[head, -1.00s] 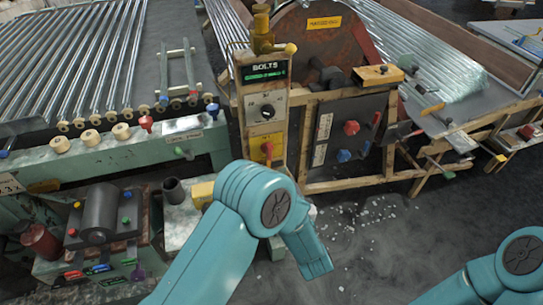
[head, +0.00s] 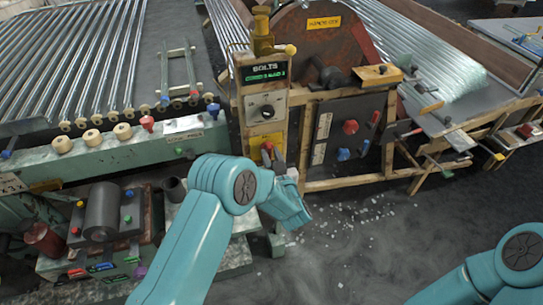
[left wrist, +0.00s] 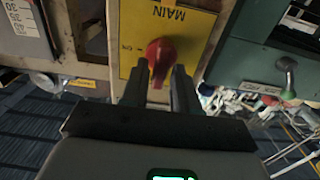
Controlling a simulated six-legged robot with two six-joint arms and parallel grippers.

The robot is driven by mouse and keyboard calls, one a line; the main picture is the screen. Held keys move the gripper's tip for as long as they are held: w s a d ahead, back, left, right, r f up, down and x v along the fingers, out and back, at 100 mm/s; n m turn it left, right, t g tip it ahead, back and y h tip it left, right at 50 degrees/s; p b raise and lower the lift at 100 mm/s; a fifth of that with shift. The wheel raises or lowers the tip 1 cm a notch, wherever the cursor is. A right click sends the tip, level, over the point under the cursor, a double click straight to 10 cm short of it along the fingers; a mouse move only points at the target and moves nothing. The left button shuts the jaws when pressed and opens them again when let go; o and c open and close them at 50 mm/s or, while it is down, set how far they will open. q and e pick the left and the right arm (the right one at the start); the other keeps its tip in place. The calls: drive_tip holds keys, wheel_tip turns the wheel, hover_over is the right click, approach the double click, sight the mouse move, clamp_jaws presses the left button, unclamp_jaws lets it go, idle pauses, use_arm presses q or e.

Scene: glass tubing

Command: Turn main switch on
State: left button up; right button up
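The main switch is a red rotary knob (left wrist: 160,54) on a yellow plate (left wrist: 196,26) marked MAIN, upside down in the left wrist view. In the head view the red knob (head: 267,146) shows low on the control post, partly hidden. My left gripper (left wrist: 161,72) is right in front of it, with its two dark fingers apart. The fingertips are at either side of the knob's lower part; whether they touch it I cannot tell. In the head view the left gripper (head: 274,160) is mostly behind my teal arm. My right gripper is out of the picture.
The post carries a black dial (head: 267,112) and a green-lit BOLTS display (head: 264,72). A dark panel (head: 345,133) with red and blue knobs stands to the right. A green bench (head: 110,151) is at the left. The floor in front has white bits scattered on it.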

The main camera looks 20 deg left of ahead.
use_arm(q)
clamp_jaws()
drive_tip(key=shift+m, duration=0.3)
drive_tip(key=m+b, duration=0.1)
drive_tip(key=m, duration=0.1)
drive_tip(key=shift+d+f+m+b, duration=0.1)
drive_tip(key=shift+d+m+b, duration=0.05)
drive_tip(key=shift+m+b, duration=0.2)
drive_tip(key=m, duration=1.4)
drive_tip(key=shift+w+d+f+m, duration=0.25)
